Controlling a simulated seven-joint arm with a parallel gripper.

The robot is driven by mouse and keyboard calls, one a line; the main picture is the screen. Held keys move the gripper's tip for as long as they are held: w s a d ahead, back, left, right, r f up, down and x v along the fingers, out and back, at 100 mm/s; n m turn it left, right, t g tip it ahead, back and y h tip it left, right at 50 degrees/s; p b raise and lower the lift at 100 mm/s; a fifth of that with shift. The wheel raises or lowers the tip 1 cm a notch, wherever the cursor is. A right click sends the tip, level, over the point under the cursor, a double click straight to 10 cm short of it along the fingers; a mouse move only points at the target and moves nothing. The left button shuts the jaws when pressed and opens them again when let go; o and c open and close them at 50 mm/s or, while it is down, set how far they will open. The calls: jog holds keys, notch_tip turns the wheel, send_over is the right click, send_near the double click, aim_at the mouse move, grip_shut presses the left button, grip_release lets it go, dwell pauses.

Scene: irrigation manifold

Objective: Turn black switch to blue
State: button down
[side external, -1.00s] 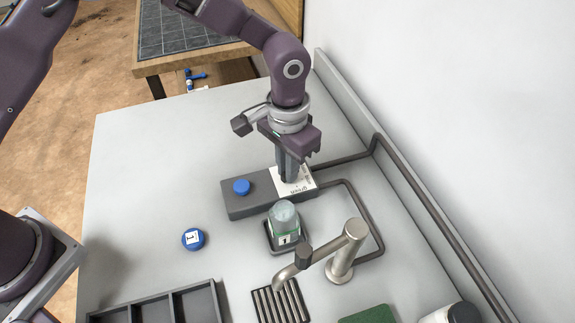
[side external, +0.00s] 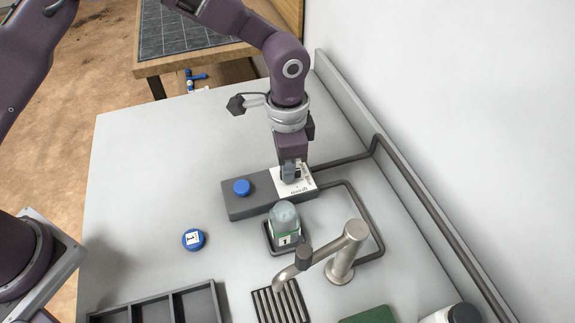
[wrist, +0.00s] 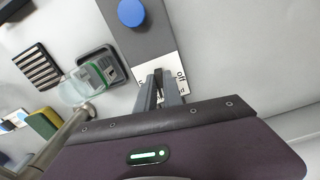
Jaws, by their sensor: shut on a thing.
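A dark grey control box (side external: 240,205) lies on the light worktop, with a blue round button (side external: 242,187) on its left part. A white label plate (side external: 306,184) with printed words is on its right part. The wrist view shows the box (wrist: 150,38), the blue button (wrist: 131,12) and the label (wrist: 170,66), where "off" is readable. My gripper (side external: 290,177) points down over the label plate. In the wrist view my gripper (wrist: 158,80) is shut on the small black switch (wrist: 158,72), which is mostly hidden between the fingers.
A clear jar (side external: 284,216) stands in a dark tray just in front of the box. A metal tap (side external: 345,255) rises nearby over a slatted drain (side external: 280,303). A blue lid (side external: 193,239) lies to the left, and dark pipes (side external: 372,220) run at the right.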

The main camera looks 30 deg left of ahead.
jog(key=shift+a+m, duration=0.1)
jog(key=shift+m, duration=1.4)
jog(key=c, duration=1.5)
grip_release()
notch_tip(320, 180, up, 7)
jog(key=shift+r, duration=0.1)
